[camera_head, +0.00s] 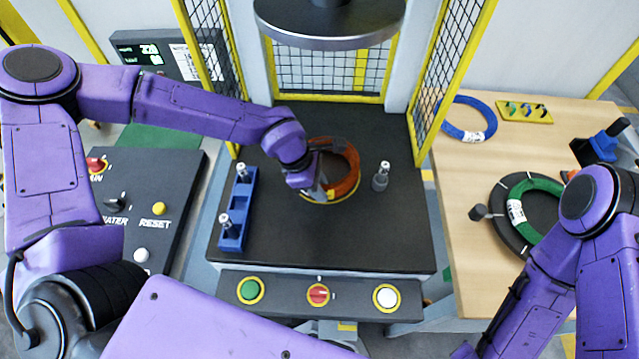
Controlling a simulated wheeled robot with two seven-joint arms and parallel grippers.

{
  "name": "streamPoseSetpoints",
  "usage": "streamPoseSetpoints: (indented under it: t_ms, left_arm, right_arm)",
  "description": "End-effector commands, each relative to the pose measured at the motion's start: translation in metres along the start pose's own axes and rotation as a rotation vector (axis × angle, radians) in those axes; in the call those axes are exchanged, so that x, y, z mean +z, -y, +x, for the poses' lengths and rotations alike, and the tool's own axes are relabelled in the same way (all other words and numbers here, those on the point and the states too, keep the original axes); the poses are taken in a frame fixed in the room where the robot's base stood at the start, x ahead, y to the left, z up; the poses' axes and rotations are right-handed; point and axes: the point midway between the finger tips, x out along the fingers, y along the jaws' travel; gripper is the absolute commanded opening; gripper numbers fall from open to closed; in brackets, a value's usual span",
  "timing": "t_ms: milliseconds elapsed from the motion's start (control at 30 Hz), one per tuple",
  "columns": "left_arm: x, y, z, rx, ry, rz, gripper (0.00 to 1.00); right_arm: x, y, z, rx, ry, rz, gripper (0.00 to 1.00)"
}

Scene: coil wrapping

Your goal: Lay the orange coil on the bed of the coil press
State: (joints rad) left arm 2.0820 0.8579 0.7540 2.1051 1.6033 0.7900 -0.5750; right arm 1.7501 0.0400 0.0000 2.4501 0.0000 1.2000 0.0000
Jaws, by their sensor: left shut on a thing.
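The orange coil (349,178) is over the black bed (290,245) of the coil press, within the yellow ring marked there. My left gripper (320,186) is shut on the coil's left side. The gripper and wrist hide part of that side. I cannot tell whether the coil rests fully on the bed or is held slightly above it. The round press head (325,35) is raised above the bed.
A metal post (380,176) stands right of the coil; a blue holder (236,215) with metal pegs is at the left. Yellow-framed mesh guards flank the press. A button panel (320,294) is in front. The wooden table (460,230) carries a blue coil (468,133) and green coil (545,187).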

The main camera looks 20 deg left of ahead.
Motion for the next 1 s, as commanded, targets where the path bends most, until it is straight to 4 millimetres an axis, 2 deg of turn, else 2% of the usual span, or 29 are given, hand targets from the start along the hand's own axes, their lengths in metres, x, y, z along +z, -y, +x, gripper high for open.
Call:
streamPoseSetpoints:
  t_ms: [333, 367, 400, 433, 767, 867, 1000]
  left_arm:
    - [0.0, -0.001, 0.002, 0.004, 0.003, 0.002, 0.0]
    - [-0.001, 0.0, 0.003, 0.0, 0.001, -0.001, 0.3]
    - [-0.001, 0.0, 0.003, 0.0, 0.001, -0.001, 0.43]
    - [-0.001, 0.0, 0.003, 0.0, 0.001, -0.001, 0.48]
    - [0.0, 0.0, -0.002, 0.002, 0.001, -0.001, 0.48]
    - [0.0, -0.002, -0.017, 0.005, 0.003, -0.004, 0.48]
    - [0.0, -0.002, -0.053, 0.007, 0.004, -0.004, 0.48]
  right_arm:
    - [0.0, 0.0, 0.001, 0.0, 0.0, 0.0, 0.43]
    - [0.0, 0.0, 0.001, 0.0, 0.0, 0.0, 0.43]
    - [0.0, 0.0, 0.001, 0.0, 0.0, 0.0, 0.43]
    - [0.0, 0.0, 0.001, 0.0, 0.0, 0.0, 0.43]
    - [0.0, 0.0, 0.0, 0.0, 0.0, 0.0, 0.43]
    - [0.0, 0.0, 0.001, 0.0, 0.0, 0.0, 0.43]
    - [0.001, 0.0, 0.002, 0.0, 0.0, 0.0, 0.43]
